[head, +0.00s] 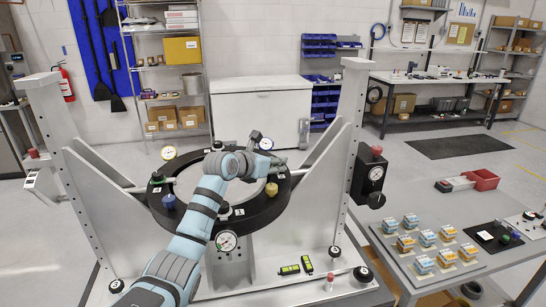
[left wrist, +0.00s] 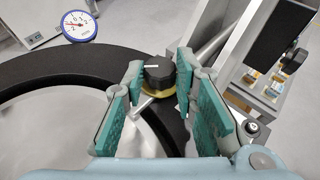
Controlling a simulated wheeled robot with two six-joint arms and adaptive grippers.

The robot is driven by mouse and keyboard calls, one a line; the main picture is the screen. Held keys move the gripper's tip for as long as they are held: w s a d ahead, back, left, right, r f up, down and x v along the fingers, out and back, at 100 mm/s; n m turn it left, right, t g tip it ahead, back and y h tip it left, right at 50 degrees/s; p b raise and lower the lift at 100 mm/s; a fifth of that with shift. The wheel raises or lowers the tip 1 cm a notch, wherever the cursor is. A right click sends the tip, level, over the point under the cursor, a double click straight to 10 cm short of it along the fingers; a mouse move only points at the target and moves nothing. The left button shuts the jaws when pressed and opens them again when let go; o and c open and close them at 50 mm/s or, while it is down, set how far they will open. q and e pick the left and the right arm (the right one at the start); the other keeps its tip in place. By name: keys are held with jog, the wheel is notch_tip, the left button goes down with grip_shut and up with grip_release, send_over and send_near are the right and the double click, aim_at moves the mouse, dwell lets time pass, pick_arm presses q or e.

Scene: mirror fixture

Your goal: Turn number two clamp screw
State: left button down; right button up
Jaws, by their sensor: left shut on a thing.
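A black ring, the mirror cell (head: 165,213), lies between two grey uprights and carries several clamp screws with coloured collars around a pale disc. My left gripper (head: 268,172) reaches over the disc to its right side. In the left wrist view its teal-padded fingers (left wrist: 163,95) are on both sides of a black knob (left wrist: 158,70) with a white pointer line and a yellow collar, and are shut on it. In the head view this yellow-collared screw (head: 271,189) is at the right of the ring. A blue-collared screw (head: 168,201) is at the left. I cannot read its number. My right gripper is not in view.
Dial gauges stand around the ring, one white (head: 227,240) in front and one blue-rimmed (head: 266,143) behind. A black box with a red knob (head: 370,175) is on the right upright. A side table (head: 400,222) holds several small boxes.

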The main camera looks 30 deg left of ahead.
pick_arm(q)
jog(key=c, duration=1.6)
grip_release()
jog(key=o, duration=0.3)
jog(key=shift+w+d, duration=0.1)
jog(key=shift+w, duration=0.05)
jog(key=shift+w+f, duration=0.1)
jog(key=shift+w, duration=0.05)
jog(key=v, duration=1.2)
